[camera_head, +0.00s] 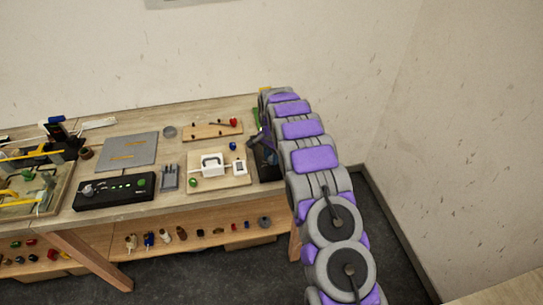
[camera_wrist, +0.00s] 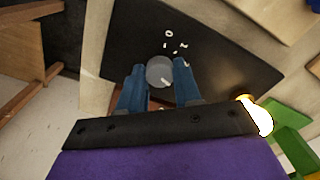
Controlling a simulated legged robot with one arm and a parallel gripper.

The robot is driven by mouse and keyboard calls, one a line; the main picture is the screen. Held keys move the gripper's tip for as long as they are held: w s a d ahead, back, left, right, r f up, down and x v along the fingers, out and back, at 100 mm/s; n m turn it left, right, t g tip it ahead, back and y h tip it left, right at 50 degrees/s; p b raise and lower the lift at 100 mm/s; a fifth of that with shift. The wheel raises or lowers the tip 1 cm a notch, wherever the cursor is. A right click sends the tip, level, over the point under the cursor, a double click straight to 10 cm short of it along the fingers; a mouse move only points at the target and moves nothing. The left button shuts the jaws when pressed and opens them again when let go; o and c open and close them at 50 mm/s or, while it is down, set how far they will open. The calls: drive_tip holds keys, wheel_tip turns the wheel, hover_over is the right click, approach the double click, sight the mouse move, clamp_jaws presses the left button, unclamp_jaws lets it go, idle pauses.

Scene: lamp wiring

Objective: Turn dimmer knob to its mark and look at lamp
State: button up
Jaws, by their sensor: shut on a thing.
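The dimmer knob (camera_wrist: 159,70) is a round grey knob on a dark panel (camera_wrist: 215,62) in the wrist view. My gripper (camera_wrist: 160,68) has its two blue fingers on either side of the knob, shut on it. A small light line shows at the knob's lower right edge. White marks (camera_wrist: 172,40) are printed on the panel just above the knob; they are too small to read. The lamp (camera_wrist: 258,114) glows bright at the lower right, by a green part (camera_wrist: 290,130). In the head view, my gripper (camera_head: 262,152) is at the dark box (camera_head: 268,172); the arm hides the knob and lamp.
On the bench left of the box are a wooden board with a white device (camera_head: 212,164), a black box with a green button (camera_head: 115,190) and a grey mat (camera_head: 127,151). A shelf below (camera_head: 190,236) holds several small parts. A wall stands at the right.

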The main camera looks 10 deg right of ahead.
drive_tip(key=shift+r, duration=0.1)
drive_tip(key=n+p, duration=0.3)
drive_tip(key=n, duration=0.3)
drive_tip(key=shift+w+r, duration=0.1)
drive_tip(key=n+p, duration=0.2)
drive_tip(key=n, duration=0.4)
drive_tip(key=n+p, duration=0.2)
drive_tip(key=n, duration=0.4)
drive_tip(key=shift+n, duration=0.3)
drive_tip(key=n+p, duration=0.2)
drive_tip(key=n, duration=0.3)
drive_tip(key=shift+w+n, duration=0.1)
drive_tip(key=shift+n, duration=0.2)
drive_tip(key=o, duration=1)
drive_tip(key=shift+o, duration=0.2)
